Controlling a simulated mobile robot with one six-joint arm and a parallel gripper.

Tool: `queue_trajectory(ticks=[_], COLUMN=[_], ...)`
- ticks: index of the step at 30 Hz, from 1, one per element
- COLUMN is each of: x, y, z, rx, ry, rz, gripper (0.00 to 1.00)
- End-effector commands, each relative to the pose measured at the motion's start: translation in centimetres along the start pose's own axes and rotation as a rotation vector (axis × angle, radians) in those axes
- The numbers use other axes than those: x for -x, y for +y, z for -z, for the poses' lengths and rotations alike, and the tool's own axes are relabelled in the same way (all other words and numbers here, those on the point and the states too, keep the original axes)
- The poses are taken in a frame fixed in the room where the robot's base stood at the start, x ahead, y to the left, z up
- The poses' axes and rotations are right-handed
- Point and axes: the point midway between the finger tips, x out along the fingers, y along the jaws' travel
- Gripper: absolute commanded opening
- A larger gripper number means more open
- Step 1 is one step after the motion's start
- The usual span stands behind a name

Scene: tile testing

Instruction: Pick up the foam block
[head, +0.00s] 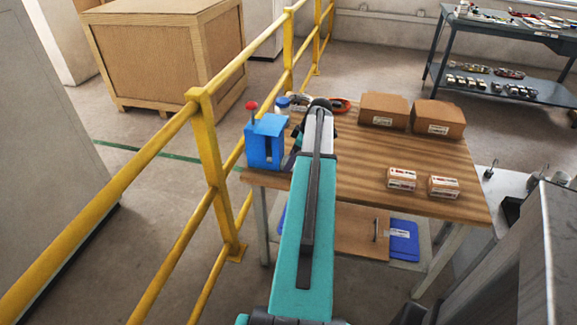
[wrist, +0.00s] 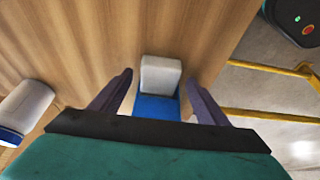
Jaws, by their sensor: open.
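My gripper (wrist: 160,84) is open over the wooden table, with one dark finger on either side of a small block (wrist: 161,74). The block has a pale grey-white part and a blue part nearer my palm; it looks like the foam block. I see a gap between it and each finger, and cannot tell how high the fingers are above the table. In the head view my arm hides the gripper's fingers and the block.
A white, blue-ended object (wrist: 26,108) lies to the left in the wrist view. A blue fixture with a red knob (head: 265,145) stands at the table's left edge, by the yellow railing (head: 205,130). Brown cartons (head: 384,110) and small boxes (head: 402,179) are on the right.

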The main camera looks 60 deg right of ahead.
Motion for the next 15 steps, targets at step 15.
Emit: queue_trajectory(ticks=[15], x=[0.05], y=[0.03], z=[-0.05], rx=[-0.001], ry=[0.0], rz=[-0.001], gripper=[0.33])
